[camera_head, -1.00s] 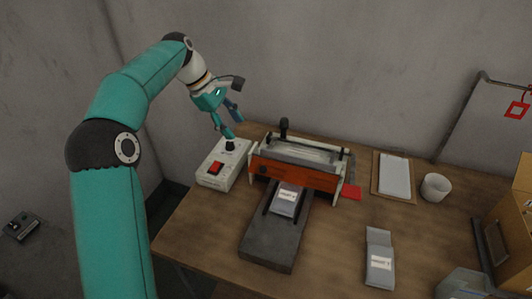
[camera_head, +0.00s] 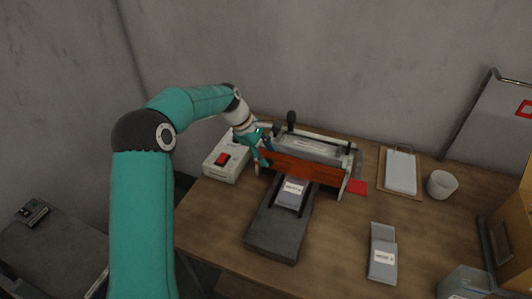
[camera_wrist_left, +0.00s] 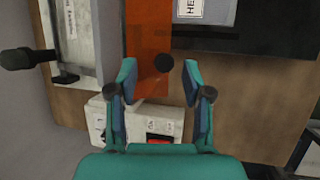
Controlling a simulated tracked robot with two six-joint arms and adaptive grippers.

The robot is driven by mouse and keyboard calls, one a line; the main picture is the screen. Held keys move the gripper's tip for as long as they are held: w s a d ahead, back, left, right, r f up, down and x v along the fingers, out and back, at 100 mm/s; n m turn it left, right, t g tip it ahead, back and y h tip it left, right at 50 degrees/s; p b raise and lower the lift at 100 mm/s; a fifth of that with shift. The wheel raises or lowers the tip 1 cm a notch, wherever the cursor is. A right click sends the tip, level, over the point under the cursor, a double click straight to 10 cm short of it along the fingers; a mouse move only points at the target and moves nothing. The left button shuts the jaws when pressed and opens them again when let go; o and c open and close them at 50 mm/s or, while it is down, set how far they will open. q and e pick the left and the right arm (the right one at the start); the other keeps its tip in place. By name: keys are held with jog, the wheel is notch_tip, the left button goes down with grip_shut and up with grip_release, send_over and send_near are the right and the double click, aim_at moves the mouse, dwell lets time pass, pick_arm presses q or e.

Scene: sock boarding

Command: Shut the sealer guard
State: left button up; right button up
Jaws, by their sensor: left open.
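The sealer (camera_head: 310,147) stands at the back of the table. Its orange guard (camera_head: 315,172) runs along the front side, and the sealer's pale top shows uncovered behind it. In the left wrist view the guard (camera_wrist_left: 148,38) is an orange strip with a round black knob (camera_wrist_left: 163,63) at its near end. My left gripper (camera_head: 264,157) is at the guard's left end. In the wrist view its open fingers (camera_wrist_left: 160,85) stand either side of the knob's line, with nothing between the pads; whether they touch the guard I cannot tell. My right gripper is not in view.
A control box (camera_head: 226,163) with a red switch stands left of the sealer. A grey bed (camera_head: 272,228) with a labelled packet (camera_head: 290,194) lies in front. Another packet (camera_head: 382,255), a clipboard (camera_head: 400,172) and a white cup (camera_head: 441,184) lie to the right. A black-topped lever (camera_head: 291,120) rises behind.

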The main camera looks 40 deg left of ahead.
pick_arm(q)
jog(key=shift+w+d+f, duration=0.1)
jog(key=shift+d+f, duration=0.05)
jog(key=shift+f, duration=0.2)
jog(key=shift+c, duration=0.4)
grip_shut()
jog(key=shift+o, duration=0.4)
grip_release()
jog(key=shift+r, duration=0.15)
jog(key=v, duration=1.1)
jog(key=shift+a+r, duration=0.25)
